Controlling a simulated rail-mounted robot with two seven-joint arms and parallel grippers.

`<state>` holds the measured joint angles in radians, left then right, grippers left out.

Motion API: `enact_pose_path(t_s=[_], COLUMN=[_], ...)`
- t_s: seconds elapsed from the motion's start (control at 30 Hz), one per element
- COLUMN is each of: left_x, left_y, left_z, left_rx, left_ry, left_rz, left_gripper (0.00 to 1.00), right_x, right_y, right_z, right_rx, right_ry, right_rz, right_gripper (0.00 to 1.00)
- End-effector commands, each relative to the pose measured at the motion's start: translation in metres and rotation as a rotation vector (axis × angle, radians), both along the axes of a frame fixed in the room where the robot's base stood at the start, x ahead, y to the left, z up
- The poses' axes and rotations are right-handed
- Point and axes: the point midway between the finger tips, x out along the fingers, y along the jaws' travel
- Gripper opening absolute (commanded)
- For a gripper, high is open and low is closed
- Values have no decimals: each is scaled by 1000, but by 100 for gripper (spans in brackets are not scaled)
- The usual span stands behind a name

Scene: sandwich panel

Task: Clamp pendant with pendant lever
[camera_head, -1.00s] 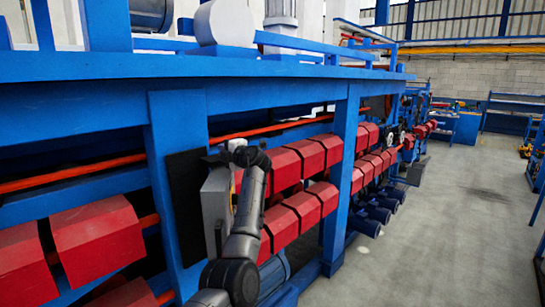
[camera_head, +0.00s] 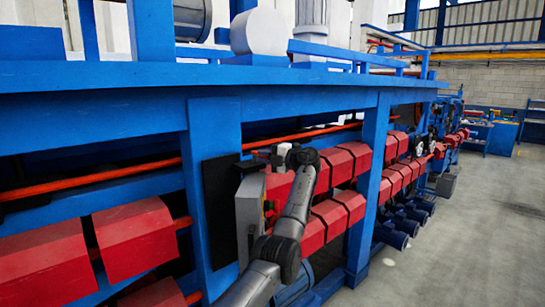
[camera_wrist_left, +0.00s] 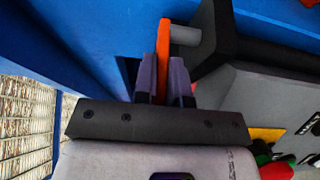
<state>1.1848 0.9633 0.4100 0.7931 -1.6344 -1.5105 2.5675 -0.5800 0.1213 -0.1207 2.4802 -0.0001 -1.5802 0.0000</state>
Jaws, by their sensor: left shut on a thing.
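The pendant is a grey box (camera_head: 250,212) beside a black plate (camera_head: 222,205) on a blue upright, seen left of centre in the head view. In the left wrist view its grey face (camera_wrist_left: 265,95) is at the right, with red, green and yellow parts below. The orange pendant lever (camera_wrist_left: 163,45) stands between the fingers of my left gripper (camera_wrist_left: 164,82). The gripper is shut on the lever. In the head view my left gripper (camera_head: 266,155) is at the top of the box, and its fingertips and the lever are hard to make out. My right gripper is not in view.
A long blue machine frame (camera_head: 350,80) runs along the left and above the arm. Rows of red blocks (camera_head: 325,222) lie beside and behind my arm. Open grey floor (camera_head: 460,230) is at the right.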

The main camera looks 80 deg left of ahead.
Motion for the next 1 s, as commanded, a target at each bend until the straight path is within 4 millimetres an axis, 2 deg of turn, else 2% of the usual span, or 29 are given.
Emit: enact_pose_path(t_s=[0.03,0.3,0.33,0.6,0.87,1.0], left_x=[0,0,0,0,1,12], left_y=[2,2,2,1,0,-7], left_z=[-5,-5,-5,-2,-1,-1], left_rx=[-9,-10,-10,-4,-3,-2], left_ry=[-1,-2,-2,-1,-1,0], left_rz=[-2,-2,-2,0,0,-2], left_gripper=[0,0,13,37,37,37], right_x=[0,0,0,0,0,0], right_y=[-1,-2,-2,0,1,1], right_z=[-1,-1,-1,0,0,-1], right_rx=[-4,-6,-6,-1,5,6], right_ry=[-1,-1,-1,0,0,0], right_rz=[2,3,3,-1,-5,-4], right_gripper=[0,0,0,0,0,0])
